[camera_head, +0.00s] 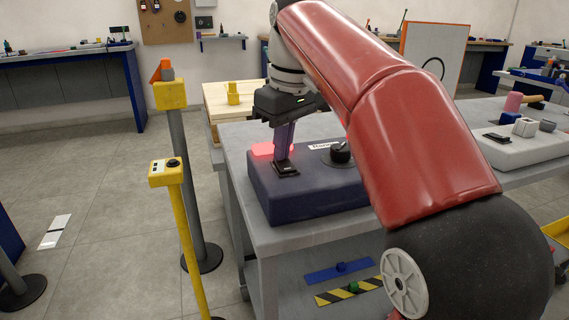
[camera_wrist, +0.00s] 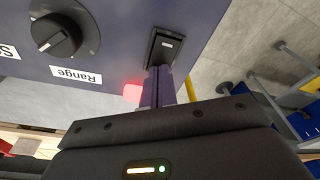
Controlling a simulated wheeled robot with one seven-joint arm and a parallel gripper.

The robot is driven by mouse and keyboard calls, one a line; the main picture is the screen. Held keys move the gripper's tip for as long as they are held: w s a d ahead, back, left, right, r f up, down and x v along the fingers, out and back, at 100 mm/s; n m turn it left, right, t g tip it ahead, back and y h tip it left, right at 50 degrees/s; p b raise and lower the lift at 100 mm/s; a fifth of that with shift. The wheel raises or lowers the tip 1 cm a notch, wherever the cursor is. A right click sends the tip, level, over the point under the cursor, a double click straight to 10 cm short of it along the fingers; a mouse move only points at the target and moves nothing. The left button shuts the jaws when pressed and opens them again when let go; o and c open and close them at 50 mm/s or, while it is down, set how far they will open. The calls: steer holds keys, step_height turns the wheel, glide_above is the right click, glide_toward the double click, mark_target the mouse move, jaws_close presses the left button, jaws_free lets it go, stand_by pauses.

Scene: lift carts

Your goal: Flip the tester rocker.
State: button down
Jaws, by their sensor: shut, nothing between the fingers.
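The tester (camera_head: 310,198) is a dark blue box on a grey cart. Its black rocker (camera_head: 285,170) sits at the near left of the top face; it also shows in the wrist view (camera_wrist: 165,46), in a black frame with a small white mark. My gripper (camera_head: 284,158) points down with its purple fingers shut and empty, the tips right at the rocker. In the wrist view the fingertips (camera_wrist: 158,74) overlap the rocker's lower edge; I cannot tell whether they touch it. A lit red lamp (camera_head: 264,149) glows beside the fingers.
A black range knob (camera_head: 340,153) stands on the tester, right of my fingers. A yellow post (camera_head: 178,205) with a button box stands left of the cart (camera_head: 290,236). A wooden-topped cart (camera_head: 215,98) is behind. My red arm blocks the right side.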

step_height(320, 180, up, 2)
steer(key=p, duration=0.3)
steer(key=shift+r, duration=0.25)
steer(key=shift+r+p, duration=0.3)
steer(key=shift+r, duration=1.85)
